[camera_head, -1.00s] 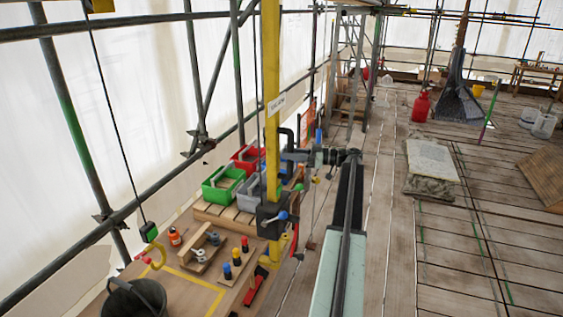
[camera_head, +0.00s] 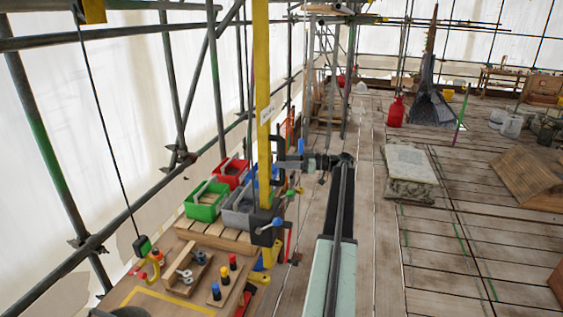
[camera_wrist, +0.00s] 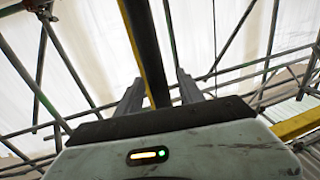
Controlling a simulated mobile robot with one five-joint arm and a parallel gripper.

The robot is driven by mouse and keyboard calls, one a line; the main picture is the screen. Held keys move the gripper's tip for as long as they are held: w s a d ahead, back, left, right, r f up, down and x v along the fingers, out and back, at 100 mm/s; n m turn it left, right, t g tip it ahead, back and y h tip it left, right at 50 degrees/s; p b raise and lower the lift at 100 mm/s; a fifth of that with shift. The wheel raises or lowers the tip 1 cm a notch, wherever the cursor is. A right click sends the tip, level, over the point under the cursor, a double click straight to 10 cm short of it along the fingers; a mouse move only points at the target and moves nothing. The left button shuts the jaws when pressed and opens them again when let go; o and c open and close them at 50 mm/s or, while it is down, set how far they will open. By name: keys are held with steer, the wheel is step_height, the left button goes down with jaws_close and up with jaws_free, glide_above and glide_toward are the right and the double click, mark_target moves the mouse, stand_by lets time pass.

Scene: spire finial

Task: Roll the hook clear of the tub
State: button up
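The yellow hook (camera_head: 152,273) hangs under a green block (camera_head: 142,246) on a dark cable at the lower left of the head view. The dark tub (camera_head: 118,312) shows only as a rim sliver at the bottom edge, below and left of the hook. I cannot tell whether they touch. A yellow trolley (camera_head: 91,11) sits at the cable's top, on a scaffold tube. My gripper (camera_head: 287,161) is beside the yellow post (camera_head: 263,90), far right of the hook. In the wrist view, my gripper's fingers (camera_wrist: 158,88) are apart, with a dark-and-yellow bar between them in the picture.
A dark box with a blue-knobbed lever (camera_head: 277,222) is on the post. Green (camera_head: 204,208), red (camera_head: 227,181) and grey (camera_head: 240,214) bins stand left of it. A bench (camera_head: 165,296) holds shackles and coloured pegs. The plank floor at right has a stone slab (camera_head: 410,165).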

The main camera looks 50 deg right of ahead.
steer(key=v, duration=0.7)
steer(key=shift+s, duration=0.2)
steer(key=shift+d, duration=0.15)
